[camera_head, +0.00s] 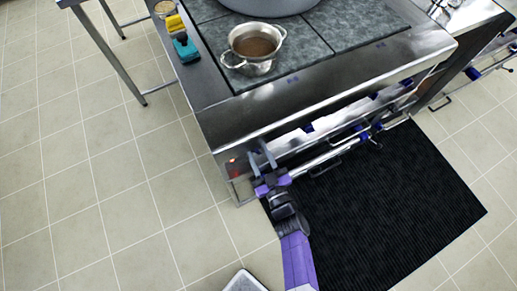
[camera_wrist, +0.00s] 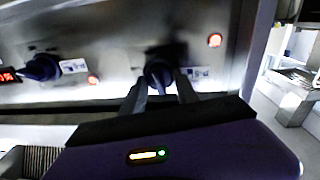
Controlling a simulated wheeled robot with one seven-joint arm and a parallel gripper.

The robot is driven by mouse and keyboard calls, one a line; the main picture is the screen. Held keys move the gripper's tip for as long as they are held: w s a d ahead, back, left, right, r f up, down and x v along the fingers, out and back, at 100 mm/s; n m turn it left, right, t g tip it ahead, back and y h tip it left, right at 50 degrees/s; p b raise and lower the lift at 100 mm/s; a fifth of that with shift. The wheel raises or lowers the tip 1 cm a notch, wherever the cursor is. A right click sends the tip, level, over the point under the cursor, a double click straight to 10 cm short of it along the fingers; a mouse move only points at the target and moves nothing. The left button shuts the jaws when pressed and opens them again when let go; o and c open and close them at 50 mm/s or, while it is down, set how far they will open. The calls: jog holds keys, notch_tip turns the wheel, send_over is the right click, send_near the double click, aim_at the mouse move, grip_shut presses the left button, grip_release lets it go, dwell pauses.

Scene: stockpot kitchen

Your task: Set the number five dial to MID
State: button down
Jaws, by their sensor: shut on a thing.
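A dark round dial (camera_wrist: 158,72) sits on the steel front panel (camera_wrist: 120,55) in the wrist view. My gripper (camera_wrist: 160,95) is shut on this dial, one finger on each side of it. In the head view my gripper (camera_head: 262,160) is at the near left corner of the stove front, and the dial is hidden there. A small white label (camera_wrist: 197,73) is right of the dial, too blurred to read. I cannot make out the dial's number or setting. A second dark dial (camera_wrist: 40,68) with a label stands to the left.
A steel rail (camera_head: 335,155) runs along the stove front. A pot of brown liquid (camera_head: 255,45) stands on top, beside yellow and teal items (camera_head: 183,45).

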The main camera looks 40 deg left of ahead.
jog(key=shift+f+m, duration=0.1)
jog(key=shift+m, duration=0.2)
jog(key=c, duration=0.9)
grip_release()
jog(key=shift+d, duration=0.1)
jog(key=p+v, duration=0.3)
jog(key=v, duration=0.4)
jog(key=shift+s+d, duration=0.25)
jog(key=shift+d, duration=0.05)
